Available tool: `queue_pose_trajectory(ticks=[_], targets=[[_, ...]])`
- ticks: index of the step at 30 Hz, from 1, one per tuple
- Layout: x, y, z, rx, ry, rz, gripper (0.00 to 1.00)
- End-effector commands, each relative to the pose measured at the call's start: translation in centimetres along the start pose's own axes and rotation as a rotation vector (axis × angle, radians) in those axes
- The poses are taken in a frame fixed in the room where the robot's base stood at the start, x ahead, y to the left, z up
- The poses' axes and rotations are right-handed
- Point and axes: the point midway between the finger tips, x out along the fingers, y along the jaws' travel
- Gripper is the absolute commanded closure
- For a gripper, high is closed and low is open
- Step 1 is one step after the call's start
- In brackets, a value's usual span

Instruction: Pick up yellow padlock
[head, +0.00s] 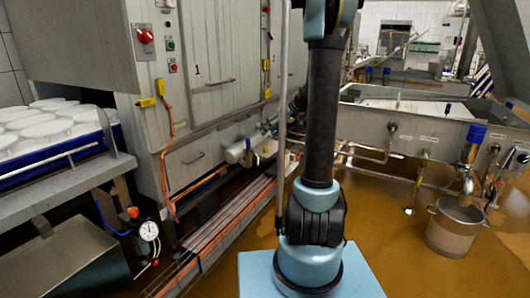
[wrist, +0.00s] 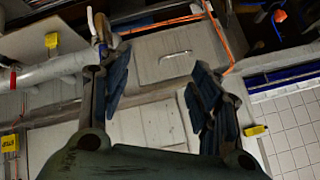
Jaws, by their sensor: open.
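Several small yellow items are in view, and I cannot tell for certain which is the padlock. In the head view, yellow pieces sit on the front edge of the grey cabinet, one at the left (head: 146,102), one just above it (head: 160,87) and one further right (head: 267,93). In the wrist view, yellow blocks show at the upper left (wrist: 52,40), lower left (wrist: 9,142) and right (wrist: 257,130). My gripper (wrist: 155,78) is open and empty, its blue-padded fingers apart in front of grey panels. It cannot be made out in the head view.
The grey cabinet (head: 215,100) has a red knob (head: 145,36) and an orange cable (head: 166,165). A rack of white moulds (head: 45,130) stands left. A steel tank (head: 440,130) and bucket (head: 453,228) are right. The wet brown floor (head: 390,220) is partly open.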

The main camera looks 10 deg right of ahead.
Motion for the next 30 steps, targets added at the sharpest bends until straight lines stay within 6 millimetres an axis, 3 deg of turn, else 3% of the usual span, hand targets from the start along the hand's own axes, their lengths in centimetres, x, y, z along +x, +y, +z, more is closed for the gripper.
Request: queue_pose_trajectory(ticks=[6, 15, 23, 30], targets=[[2.4, 5.7, -2.9, -0.072, 0.097, -0.046, 0.43], [5.6, 13.6, -5.0, -0.18, 0.243, -0.089, 0.43], [8.5, 20.5, -5.0, -0.275, 0.378, -0.105, 0.43], [11.1, 26.6, -3.5, -0.365, 0.508, -0.099, 0.43]])
